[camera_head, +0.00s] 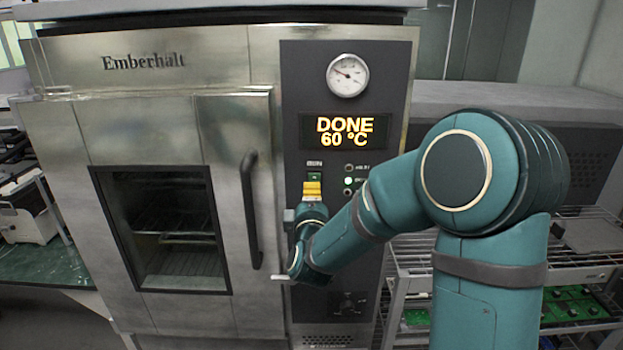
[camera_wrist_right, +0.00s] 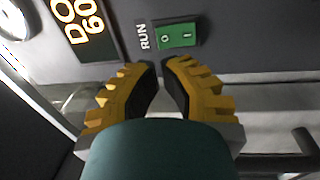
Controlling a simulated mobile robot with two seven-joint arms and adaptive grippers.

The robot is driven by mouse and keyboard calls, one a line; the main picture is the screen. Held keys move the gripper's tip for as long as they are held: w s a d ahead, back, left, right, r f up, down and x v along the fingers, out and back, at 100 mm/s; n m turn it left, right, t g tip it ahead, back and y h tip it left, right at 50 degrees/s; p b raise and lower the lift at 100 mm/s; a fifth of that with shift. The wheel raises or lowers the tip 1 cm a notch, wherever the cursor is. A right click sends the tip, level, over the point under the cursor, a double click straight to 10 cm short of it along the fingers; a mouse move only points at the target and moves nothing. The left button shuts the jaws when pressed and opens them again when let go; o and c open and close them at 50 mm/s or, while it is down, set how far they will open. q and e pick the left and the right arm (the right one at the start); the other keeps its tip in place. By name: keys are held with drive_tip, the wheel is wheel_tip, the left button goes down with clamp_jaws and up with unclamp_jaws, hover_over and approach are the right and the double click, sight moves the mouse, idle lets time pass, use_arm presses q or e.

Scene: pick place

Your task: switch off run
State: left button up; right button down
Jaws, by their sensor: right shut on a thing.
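The oven's green RUN switch (camera_head: 315,177) sits on the dark control panel under the display. In the right wrist view the switch (camera_wrist_right: 177,35) is a green rocker marked O and I beside the RUN label. I cannot tell which side is pressed. My right gripper (camera_head: 312,192) is just below the switch in the head view. In the right wrist view its yellow fingers (camera_wrist_right: 161,66) are close together, their tips just short of the switch, with a narrow gap between them. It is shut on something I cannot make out. My left gripper is not in view.
The display (camera_head: 345,132) reads DONE 60 °C, with a round gauge (camera_head: 347,75) above it. Small indicator lights (camera_head: 348,181) sit right of the switch. The oven door's dark handle (camera_head: 250,210) is left of the gripper. A wire rack (camera_head: 590,270) stands at right.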

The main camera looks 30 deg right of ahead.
sight(312, 168)
drive_tip(key=x, duration=0.6)
drive_tip(key=shift+p, duration=0.3)
drive_tip(key=shift+w+d+r, duration=0.25)
drive_tip(key=shift+w+r, duration=0.05)
drive_tip(key=shift+w, duration=0.1)
drive_tip(key=shift+s+r, duration=0.15)
drive_tip(key=shift+r, duration=0.05)
